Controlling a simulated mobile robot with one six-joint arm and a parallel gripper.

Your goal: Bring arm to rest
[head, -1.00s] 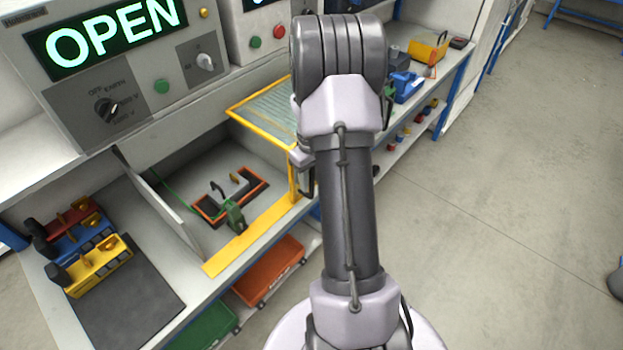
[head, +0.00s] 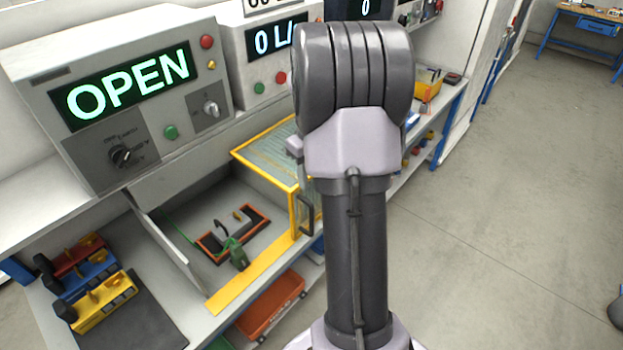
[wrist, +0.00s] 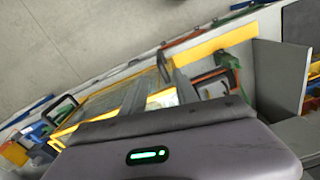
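My arm stands upright in the middle of the head view, its dark elbow raised. My gripper is hidden behind the arm there. In the wrist view the pale gripper housing with a green light fills the bottom edge, and dark finger-like parts (wrist: 174,76) stick out above it.
The yellow-framed guard (head: 268,150) stands close beside my arm, left of it. The open bay (head: 215,205) holds an orange-edged fixture (head: 232,238) and a green clamp. An OPEN display panel (head: 125,90) stands behind.

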